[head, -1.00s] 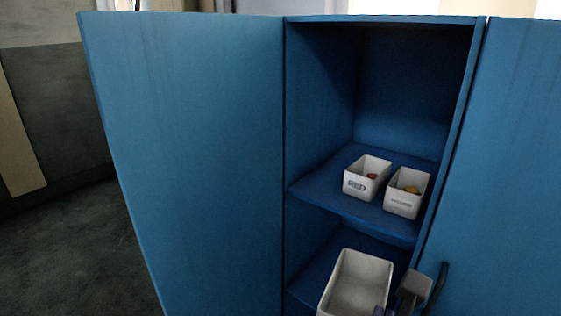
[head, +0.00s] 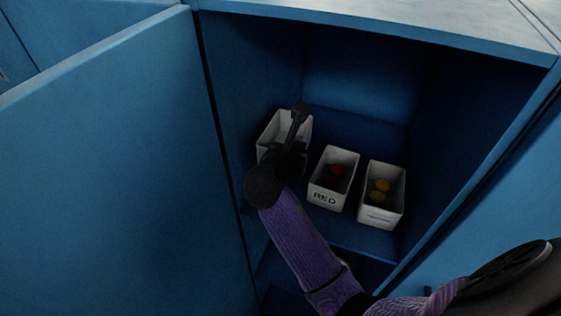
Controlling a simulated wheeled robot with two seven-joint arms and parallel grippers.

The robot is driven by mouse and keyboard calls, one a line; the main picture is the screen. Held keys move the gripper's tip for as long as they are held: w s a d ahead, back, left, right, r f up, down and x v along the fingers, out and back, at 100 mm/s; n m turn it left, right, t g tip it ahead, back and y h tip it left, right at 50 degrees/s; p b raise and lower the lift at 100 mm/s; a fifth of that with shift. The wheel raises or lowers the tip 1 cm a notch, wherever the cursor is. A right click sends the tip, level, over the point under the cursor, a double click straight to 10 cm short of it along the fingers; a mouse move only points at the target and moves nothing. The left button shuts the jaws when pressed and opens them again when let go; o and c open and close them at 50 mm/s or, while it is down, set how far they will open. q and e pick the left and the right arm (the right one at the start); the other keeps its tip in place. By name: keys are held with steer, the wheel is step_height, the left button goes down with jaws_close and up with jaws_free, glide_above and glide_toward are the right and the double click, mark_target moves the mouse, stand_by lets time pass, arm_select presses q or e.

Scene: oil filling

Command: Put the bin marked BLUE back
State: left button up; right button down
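A white open-top bin (head: 271,131) is inside the blue cabinet, at the left of the upper shelf, beside the bin marked RED. No label shows on it, as my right gripper and arm cover its front. My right gripper (head: 299,116) is at this bin's near right wall and appears shut on it, though the fingertips are dark and partly hidden. I cannot tell whether the bin's base touches the shelf. My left gripper is not in view.
The bin marked RED (head: 321,196), with a red item, and another white bin (head: 377,217), with yellow items, stand right of it on the upper shelf (head: 362,238). The open cabinet door (head: 110,170) stands at left. The cabinet's right wall bounds the opening.

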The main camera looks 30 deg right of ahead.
steer(key=f+b, duration=0.3)
steer(key=f, duration=0.5)
steer(key=shift+s+f, duration=0.1)
steer(key=shift+s, duration=0.1)
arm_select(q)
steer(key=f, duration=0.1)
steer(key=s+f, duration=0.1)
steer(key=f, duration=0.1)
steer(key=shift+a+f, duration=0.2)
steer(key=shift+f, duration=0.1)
arm_select(e)
steer(key=c, duration=0.8)
jaws_free()
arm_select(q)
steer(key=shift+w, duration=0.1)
